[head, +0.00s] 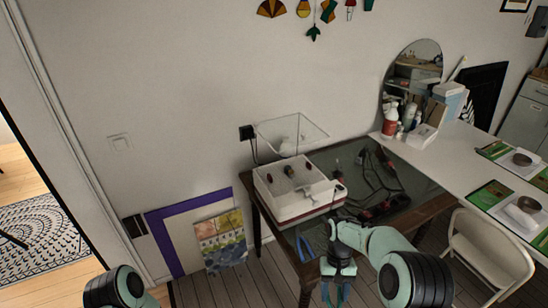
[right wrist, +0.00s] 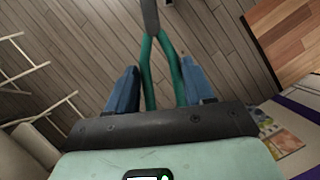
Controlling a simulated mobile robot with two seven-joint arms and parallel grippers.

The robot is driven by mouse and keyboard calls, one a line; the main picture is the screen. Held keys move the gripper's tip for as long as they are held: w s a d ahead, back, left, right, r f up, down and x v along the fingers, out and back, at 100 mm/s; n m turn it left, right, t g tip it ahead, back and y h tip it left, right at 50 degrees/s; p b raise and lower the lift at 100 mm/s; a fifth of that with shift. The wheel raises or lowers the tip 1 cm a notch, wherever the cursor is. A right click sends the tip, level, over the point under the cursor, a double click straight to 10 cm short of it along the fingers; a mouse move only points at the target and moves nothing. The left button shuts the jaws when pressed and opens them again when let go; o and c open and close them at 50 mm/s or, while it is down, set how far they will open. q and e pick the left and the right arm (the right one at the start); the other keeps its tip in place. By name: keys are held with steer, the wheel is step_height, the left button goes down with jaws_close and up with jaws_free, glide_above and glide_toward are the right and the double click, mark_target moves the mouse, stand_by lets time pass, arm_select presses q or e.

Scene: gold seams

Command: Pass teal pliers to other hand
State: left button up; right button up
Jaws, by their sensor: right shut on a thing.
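My right gripper (right wrist: 160,88) points down in front of the small dark table in the head view, and its fingers also show there (head: 337,290). In the right wrist view its two blue fingers are shut on the teal pliers (right wrist: 147,68), one finger outside each handle. The grey head of the pliers points away from the gripper, toward the top of that view. In the head view only bits of teal show by the fingers. My left arm shows at the bottom left of the head view; its gripper is out of view.
A dark table (head: 425,208) holds a white and red box (head: 295,195), dark cables and a blue item (head: 304,249) near its front left. A white worktable (head: 455,150) and a cream chair (head: 490,250) stand at right. Framed panels (head: 178,250) lean on the wall.

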steer(key=shift+a+r+n, duration=0.1)
steer(key=shift+n, duration=0.2)
arm_select(q)
steer(key=w+d+r+n+t+y, duration=0.1)
steer(key=w+d+r+n+t, duration=0.55)
steer(key=w+d+r, duration=0.65)
steer(key=s+d+r+n+t, duration=0.25)
steer(key=d+r+t, duration=0.25)
steer(key=r, duration=0.7)
steer(key=s+d+r+n+t, duration=0.1)
steer(key=d+r+n+t, duration=0.4)
steer(key=r, duration=0.7)
steer(key=w+d+m+t, duration=0.1)
steer(key=w+m, duration=0.1)
steer(key=w, duration=1)
steer(key=shift+d+h, duration=0.25)
steer(key=shift+h, duration=0.05)
arm_select(e)
steer(key=w+a+r+n+t+h, duration=0.1)
steer(key=a+r+n+h, duration=0.1)
steer(key=a+r+n, duration=0.3)
steer(key=w+a+r+n+t+h, duration=0.1)
steer(key=a+r+n+t+h, duration=0.1)
steer(key=a+r+n, duration=0.4)
step_height(320, 180, up, 8)
steer(key=n, duration=0.4)
steer(key=shift+r+h, duration=0.15)
steer(key=shift+h, duration=0.15)
